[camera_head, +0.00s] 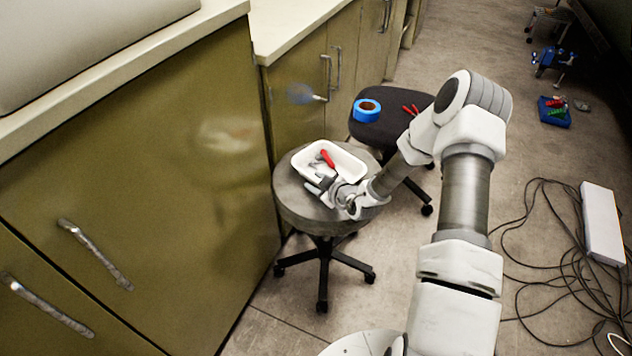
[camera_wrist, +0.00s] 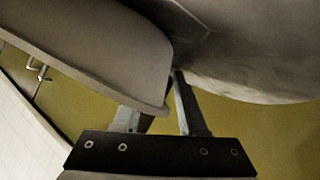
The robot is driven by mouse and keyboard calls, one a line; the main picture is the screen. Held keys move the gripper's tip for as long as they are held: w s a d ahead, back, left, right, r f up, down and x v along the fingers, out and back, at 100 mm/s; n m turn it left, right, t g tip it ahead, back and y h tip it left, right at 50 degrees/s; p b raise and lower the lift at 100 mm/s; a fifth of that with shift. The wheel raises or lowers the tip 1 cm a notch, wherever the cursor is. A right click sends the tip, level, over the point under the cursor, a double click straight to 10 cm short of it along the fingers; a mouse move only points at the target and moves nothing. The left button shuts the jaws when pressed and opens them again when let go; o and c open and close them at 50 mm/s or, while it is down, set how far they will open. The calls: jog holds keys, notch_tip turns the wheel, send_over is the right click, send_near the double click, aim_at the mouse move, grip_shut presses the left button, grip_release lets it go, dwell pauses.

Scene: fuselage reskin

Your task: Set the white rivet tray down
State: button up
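The white rivet tray (camera_head: 351,160) rests on a round grey stool (camera_head: 290,196) in the head view. A red-handled tool (camera_head: 327,158) and small grey pieces lie in it. My gripper (camera_head: 320,187) is at the tray's near side, low over the stool seat. In the wrist view the tray (camera_wrist: 85,45) fills the upper left and the stool (camera_wrist: 250,50) the upper right. The fingers of my gripper (camera_wrist: 160,112) stand apart with a gap between them. The tray's rim reaches between them, and the tray hides one fingertip. Contact with the rim is unclear.
Olive cabinets (camera_head: 150,190) with pale counters stand close on the left. A dark stool (camera_head: 375,128) behind holds a blue tape roll (camera_head: 367,110) and a red-handled tool. Cables (camera_head: 550,270) and a white box (camera_head: 602,222) lie on the floor at right.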

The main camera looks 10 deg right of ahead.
jog(key=shift+r, duration=0.1)
jog(key=shift+s+d+r, duration=0.1)
jog(key=shift+s+r, duration=0.1)
jog(key=shift+r, duration=0.05)
jog(key=p+v, duration=0.4)
jog(key=v, duration=0.7)
jog(key=shift+s+r+p, duration=0.1)
jog(key=shift+s+p, duration=0.15)
jog(key=shift+p, duration=0.1)
